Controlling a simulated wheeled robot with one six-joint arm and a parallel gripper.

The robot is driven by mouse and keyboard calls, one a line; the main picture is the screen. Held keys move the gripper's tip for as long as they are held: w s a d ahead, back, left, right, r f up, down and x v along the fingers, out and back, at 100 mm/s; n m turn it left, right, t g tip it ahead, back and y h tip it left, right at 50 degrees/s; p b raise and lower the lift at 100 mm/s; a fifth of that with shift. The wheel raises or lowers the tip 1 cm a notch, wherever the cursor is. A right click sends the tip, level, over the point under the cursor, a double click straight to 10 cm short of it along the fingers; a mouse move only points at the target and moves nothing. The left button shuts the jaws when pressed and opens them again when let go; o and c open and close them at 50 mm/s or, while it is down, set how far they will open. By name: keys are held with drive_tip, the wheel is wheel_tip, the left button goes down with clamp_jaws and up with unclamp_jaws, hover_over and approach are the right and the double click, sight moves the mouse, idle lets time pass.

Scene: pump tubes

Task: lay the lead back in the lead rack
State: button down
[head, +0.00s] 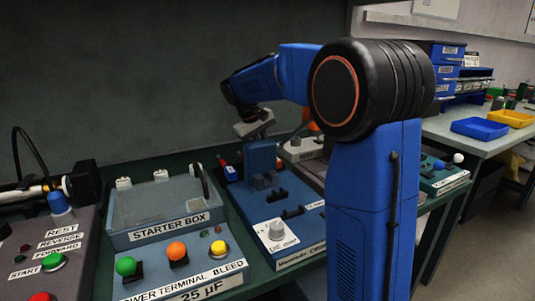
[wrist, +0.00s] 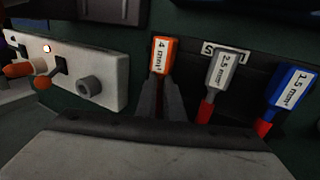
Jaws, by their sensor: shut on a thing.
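In the wrist view my gripper (wrist: 162,100) is shut on an orange lead labelled 4 mm² (wrist: 162,58), whose orange end stands up beyond the fingertips. A grey lead labelled 2.5 mm² (wrist: 223,72) and a blue lead labelled 1.5 mm² (wrist: 289,88), both with red lower parts, stand to its right at the dark lead rack (wrist: 255,65). The rack's white label is partly hidden. I cannot tell whether the orange lead touches the rack. In the head view my gripper (head: 254,124) is small, and the held lead cannot be made out.
In the head view the starter box (head: 165,236) and a control panel (head: 55,250) with buttons stand left of my arm. Blue and yellow trays (head: 480,129) lie on the right bench.

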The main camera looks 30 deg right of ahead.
drive_tip(key=c, duration=1.8)
unclamp_jaws()
drive_tip(key=v, duration=1.7)
drive_tip(key=shift+r, duration=0.25)
